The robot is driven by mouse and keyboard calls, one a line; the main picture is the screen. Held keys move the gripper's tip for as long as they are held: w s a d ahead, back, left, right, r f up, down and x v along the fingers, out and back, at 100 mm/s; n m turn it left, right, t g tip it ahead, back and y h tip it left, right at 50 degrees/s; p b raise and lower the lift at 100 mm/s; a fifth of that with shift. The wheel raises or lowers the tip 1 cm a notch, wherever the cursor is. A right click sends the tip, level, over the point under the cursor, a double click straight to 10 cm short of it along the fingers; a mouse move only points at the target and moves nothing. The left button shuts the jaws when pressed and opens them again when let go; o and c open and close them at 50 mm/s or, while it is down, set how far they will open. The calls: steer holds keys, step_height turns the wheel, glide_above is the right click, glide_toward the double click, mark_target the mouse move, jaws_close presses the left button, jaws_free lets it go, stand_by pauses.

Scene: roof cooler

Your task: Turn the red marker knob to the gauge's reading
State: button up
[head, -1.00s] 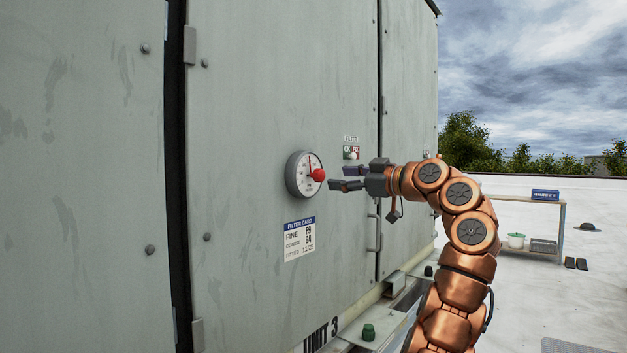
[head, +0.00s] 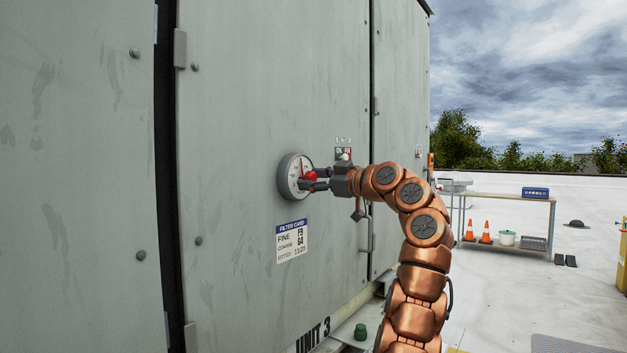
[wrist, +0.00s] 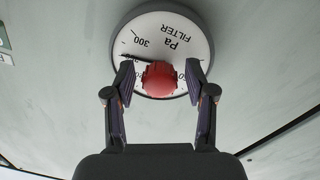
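The round white gauge (head: 294,177) is on the grey cabinet door, with the red marker knob (head: 309,177) at its centre. In the wrist view the gauge (wrist: 181,30) shows upside down, with "Pa FILTER" and a 300 mark readable. A dark needle shows left of the red knob (wrist: 159,80); part of the dial is hidden by the knob and fingers. My gripper (wrist: 160,88) is open, with one finger on each side of the knob. Gaps show between the fingers and the knob. In the head view my gripper (head: 318,180) is at the gauge.
A filter card (head: 291,241) is on the door below the gauge. A door handle (head: 367,235) is below my wrist. A bench (head: 507,197) and orange cones (head: 486,232) stand far right.

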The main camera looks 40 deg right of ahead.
jaws_close()
